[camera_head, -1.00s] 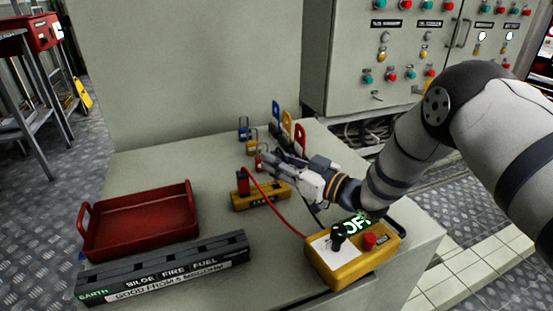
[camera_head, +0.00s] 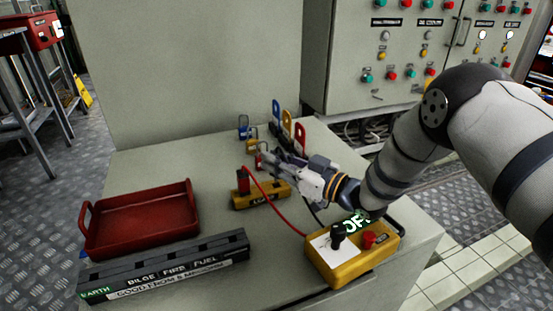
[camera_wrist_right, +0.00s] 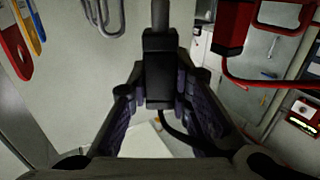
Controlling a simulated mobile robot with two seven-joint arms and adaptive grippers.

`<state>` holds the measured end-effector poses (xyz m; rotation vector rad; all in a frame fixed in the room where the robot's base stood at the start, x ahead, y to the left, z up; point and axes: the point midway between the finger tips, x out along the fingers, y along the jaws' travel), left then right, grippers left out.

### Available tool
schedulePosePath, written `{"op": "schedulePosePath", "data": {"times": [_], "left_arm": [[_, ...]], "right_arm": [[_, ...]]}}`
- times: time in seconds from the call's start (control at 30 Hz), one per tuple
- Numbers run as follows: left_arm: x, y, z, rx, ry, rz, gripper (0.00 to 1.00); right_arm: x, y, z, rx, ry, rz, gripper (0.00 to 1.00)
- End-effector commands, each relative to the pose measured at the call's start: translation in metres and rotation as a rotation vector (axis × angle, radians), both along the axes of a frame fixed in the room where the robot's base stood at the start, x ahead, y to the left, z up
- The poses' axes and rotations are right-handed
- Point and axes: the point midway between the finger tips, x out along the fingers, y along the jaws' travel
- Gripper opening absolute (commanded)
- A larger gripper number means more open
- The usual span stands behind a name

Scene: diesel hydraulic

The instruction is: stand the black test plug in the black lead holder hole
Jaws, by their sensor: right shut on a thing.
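My right gripper (camera_head: 266,160) is over the back of the bench, just behind the yellow lead holder (camera_head: 262,199). In the right wrist view its fingers (camera_wrist_right: 160,92) are shut on the black test plug (camera_wrist_right: 159,60). The plug's metal pin points to the top of that picture and its black lead trails below. In the head view the gripper hides the plug. The red test plug (camera_head: 243,181) stands upright at the holder's left end; it also shows in the wrist view (camera_wrist_right: 232,28). I cannot make out the black lead hole. My left gripper is not in view.
A yellow tester (camera_head: 350,262) with a black knob and red button sits front right. A red tray (camera_head: 140,226) and a dark labelled rack (camera_head: 165,274) lie left. Padlocks and coloured tags (camera_head: 287,121) stand behind the gripper. The red lead (camera_head: 272,205) crosses the bench.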

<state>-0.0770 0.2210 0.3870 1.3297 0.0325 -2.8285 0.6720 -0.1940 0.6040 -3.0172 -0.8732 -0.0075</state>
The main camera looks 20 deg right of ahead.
Motion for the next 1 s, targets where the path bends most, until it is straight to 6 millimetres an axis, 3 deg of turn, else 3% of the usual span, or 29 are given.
{"op": "schedulePosePath", "data": {"times": [0.67, 1.0], "left_arm": [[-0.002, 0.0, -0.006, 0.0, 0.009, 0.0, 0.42], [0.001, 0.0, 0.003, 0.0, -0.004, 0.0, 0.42]], "right_arm": [[0.0, 0.0, -0.017, 0.0, 0.0, 0.0, 0.0], [0.0, 0.0, -0.003, 0.0, -0.002, 0.0, 0.0]]}}
